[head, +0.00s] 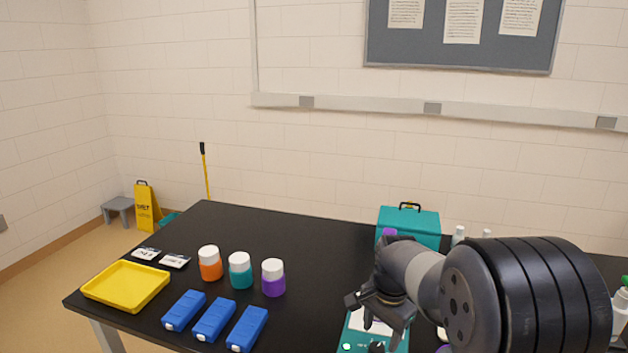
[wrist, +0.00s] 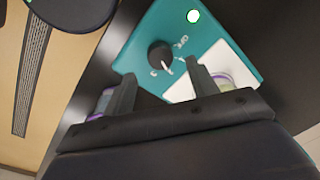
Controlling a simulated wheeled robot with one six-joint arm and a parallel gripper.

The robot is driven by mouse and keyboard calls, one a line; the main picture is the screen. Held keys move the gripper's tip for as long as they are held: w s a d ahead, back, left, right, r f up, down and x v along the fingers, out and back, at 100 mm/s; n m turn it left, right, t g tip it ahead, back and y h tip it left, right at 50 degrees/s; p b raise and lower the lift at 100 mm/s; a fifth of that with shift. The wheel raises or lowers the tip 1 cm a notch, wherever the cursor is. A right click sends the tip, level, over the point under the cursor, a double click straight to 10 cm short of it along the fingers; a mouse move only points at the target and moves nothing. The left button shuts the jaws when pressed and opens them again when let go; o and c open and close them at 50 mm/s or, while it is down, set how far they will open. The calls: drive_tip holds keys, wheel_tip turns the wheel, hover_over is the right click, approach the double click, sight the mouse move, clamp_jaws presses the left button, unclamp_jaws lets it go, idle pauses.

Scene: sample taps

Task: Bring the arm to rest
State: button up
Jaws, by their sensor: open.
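My gripper (head: 380,318) is open and empty, above the teal panel (head: 358,336) at the front of the black table in the head view. In the wrist view the fingers of my gripper (wrist: 161,72) stand apart, with the panel (wrist: 150,28) beyond them. A black knob (wrist: 160,54) with a pale pointer shows on the panel, between and just past the fingertips; I see no contact, but the gap is hard to judge. A white plate (wrist: 220,60) lies partly behind the right finger.
A yellow tray (head: 126,286), three blue blocks (head: 214,319), and orange (head: 210,265), teal (head: 240,272) and purple (head: 273,280) jars stand on the left of the table (head: 310,245). A teal case (head: 408,224) stands behind my arm. The table between jars and panel is clear.

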sight(377, 348)
wheel_tip(377, 348, down, 5)
drive_tip(key=shift+w+a+r, duration=0.1)
drive_tip(key=shift+w+r, duration=0.05)
drive_tip(key=shift+n, duration=0.3)
drive_tip(key=shift+r, duration=0.15)
